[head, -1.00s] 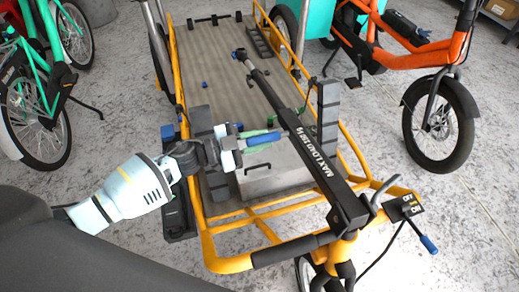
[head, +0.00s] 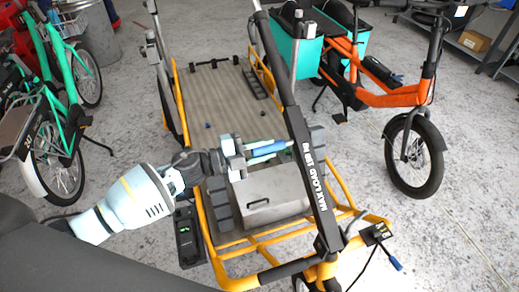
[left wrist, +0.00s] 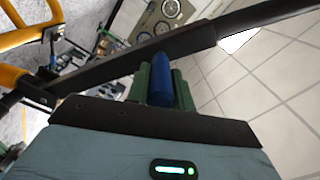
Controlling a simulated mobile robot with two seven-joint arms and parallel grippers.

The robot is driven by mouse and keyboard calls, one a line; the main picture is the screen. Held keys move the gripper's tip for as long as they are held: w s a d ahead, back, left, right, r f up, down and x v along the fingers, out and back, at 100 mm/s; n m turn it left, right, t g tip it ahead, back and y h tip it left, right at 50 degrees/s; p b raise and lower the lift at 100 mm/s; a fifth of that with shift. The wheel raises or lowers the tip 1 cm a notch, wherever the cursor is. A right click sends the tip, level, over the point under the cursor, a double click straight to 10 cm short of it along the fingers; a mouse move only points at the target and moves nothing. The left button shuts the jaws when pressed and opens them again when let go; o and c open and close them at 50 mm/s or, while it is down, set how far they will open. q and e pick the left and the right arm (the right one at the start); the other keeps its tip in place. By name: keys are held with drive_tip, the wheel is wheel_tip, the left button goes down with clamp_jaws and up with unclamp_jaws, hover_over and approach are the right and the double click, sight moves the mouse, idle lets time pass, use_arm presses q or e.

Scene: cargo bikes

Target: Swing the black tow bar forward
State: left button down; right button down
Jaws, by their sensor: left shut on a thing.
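The black tow bar (head: 293,118), with white MAX LOAD lettering, rises from its pivot at the yellow cargo bike's (head: 205,240) near end. It slants up and away past the top of the head view. A blue grip (head: 268,149) sticks out from its side. My left gripper (head: 262,150) is shut on this blue grip from the left. In the left wrist view, the green fingers (left wrist: 160,88) flank the blue grip (left wrist: 160,75), which meets the bar (left wrist: 130,66). The bar's far end is cut off in the head view. My right gripper is out of view.
An orange bike (head: 385,95) stands at right, green bikes (head: 55,95) at left. Bare concrete floor (head: 430,230) is free at lower right.

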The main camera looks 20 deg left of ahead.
sight(252, 152)
use_arm(q)
drive_tip(key=shift+s+d+r, duration=0.1)
drive_tip(key=shift+r, duration=0.65)
drive_tip(key=shift+s+m+p, duration=0.1)
drive_tip(key=shift+m+p, duration=0.2)
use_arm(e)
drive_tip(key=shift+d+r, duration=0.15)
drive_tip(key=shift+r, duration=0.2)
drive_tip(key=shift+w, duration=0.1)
use_arm(q)
drive_tip(key=c, duration=1.2)
unclamp_jaws()
drive_tip(key=shift+f, duration=0.1)
drive_tip(key=shift+d, duration=0.1)
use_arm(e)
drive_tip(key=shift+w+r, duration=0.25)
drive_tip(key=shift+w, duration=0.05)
use_arm(q)
drive_tip(key=shift+s, duration=0.1)
drive_tip(key=v, duration=0.6)
drive_tip(key=shift+s+f+b, duration=0.1)
drive_tip(key=shift+f+b, duration=0.1)
drive_tip(key=shift+b, duration=0.15)
drive_tip(key=shift+s+a+r, duration=0.2)
drive_tip(key=shift+s+a, duration=0.2)
drive_tip(key=shift+a, duration=0.35)
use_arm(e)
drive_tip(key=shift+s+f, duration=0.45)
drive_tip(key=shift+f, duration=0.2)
